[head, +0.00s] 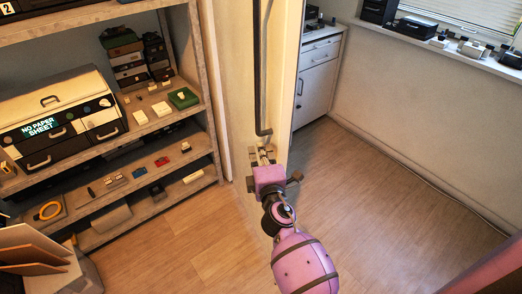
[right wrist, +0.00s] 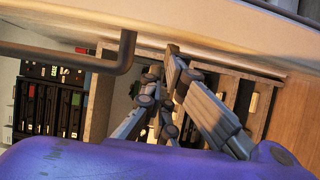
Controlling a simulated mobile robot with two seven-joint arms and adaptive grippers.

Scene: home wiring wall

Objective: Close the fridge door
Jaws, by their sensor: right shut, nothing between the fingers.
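The fridge door (head: 228,75) is a tall cream panel standing in the upper middle of the head view, with a long dark vertical handle (head: 258,75). It appears to stand open, but its hinge and the fridge interior are not visible. My right gripper (head: 262,153) is shut and empty, just below the handle's lower end and close to the door. Whether it touches the door I cannot tell. In the right wrist view the shut fingers (right wrist: 162,70) are beside the cream door surface (right wrist: 210,35), with the bent handle end (right wrist: 122,55) to their left. My left gripper is not in view.
A wooden shelf unit (head: 207,90) with boxes and small items stands left of the door. A white cabinet (head: 318,85) is behind it on the right. A windowsill (head: 440,50) holds small objects. The wooden floor (head: 385,200) is clear at right; a thin cable runs along the wall.

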